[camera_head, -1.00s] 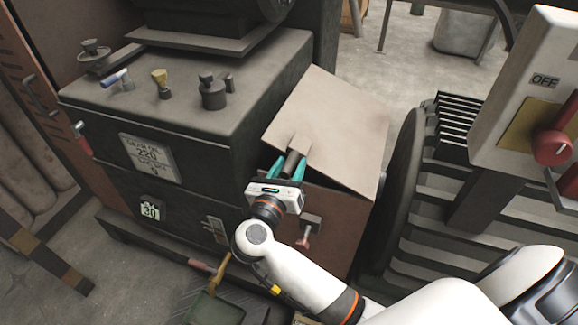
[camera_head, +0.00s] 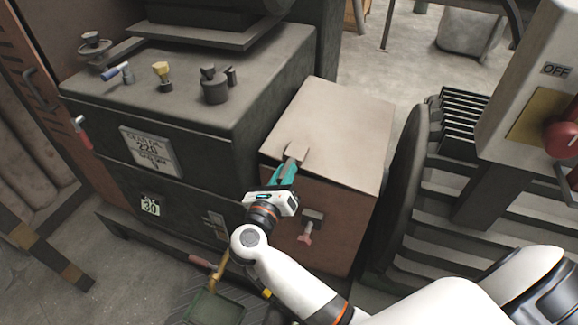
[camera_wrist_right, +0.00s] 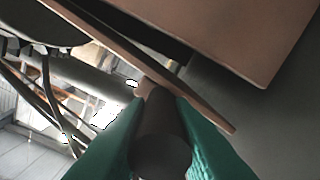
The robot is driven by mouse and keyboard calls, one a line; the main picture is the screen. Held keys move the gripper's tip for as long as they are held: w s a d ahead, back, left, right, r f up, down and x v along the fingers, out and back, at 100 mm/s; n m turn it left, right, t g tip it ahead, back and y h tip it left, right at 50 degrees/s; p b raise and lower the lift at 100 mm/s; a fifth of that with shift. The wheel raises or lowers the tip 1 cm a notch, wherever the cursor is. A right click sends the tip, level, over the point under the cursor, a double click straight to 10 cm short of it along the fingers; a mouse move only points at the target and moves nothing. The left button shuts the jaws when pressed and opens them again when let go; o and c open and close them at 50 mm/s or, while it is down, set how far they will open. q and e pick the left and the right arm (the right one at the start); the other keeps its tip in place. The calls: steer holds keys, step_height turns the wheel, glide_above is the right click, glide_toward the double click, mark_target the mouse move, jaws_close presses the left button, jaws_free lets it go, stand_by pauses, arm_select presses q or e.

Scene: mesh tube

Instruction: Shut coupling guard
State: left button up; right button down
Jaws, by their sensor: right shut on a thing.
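The coupling guard (camera_head: 335,225) is a brown box between the dark gear housing and the round wheel. Its pale, flat lid (camera_head: 335,120) lies about level over the top in the head view. In the right wrist view a dark gap shows between the lid's thin edge (camera_wrist_right: 215,112) and the box panel (camera_wrist_right: 250,40). My right gripper (camera_head: 288,172), with teal fingers, is shut on the dark lid handle (camera_wrist_right: 160,135) at the lid's front edge. The fingers hide part of the handle. My left gripper is in neither view.
The gear housing (camera_head: 190,95) stands directly left of the guard, with caps and valves on top. The wheel (camera_head: 405,190) and the OFF switch box (camera_head: 535,90) stand at the right.

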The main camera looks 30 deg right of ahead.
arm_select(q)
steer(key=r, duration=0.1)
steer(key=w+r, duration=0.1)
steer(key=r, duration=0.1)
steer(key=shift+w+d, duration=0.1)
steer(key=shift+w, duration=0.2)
arm_select(e)
step_height(320, 180, down, 4)
steer(key=shift+f+n, duration=0.1)
steer(key=shift+n, duration=0.9)
arm_select(q)
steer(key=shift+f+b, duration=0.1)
steer(key=shift+b, duration=0.2)
arm_select(e)
steer(key=shift+f, duration=0.1)
steer(key=c, duration=1.3)
jaws_free()
steer(key=shift+o, duration=0.2)
steer(key=shift+a+r, duration=0.15)
steer(key=shift+r, duration=0.05)
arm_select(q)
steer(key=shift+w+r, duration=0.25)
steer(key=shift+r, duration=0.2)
arm_select(e)
steer(key=v, duration=0.7)
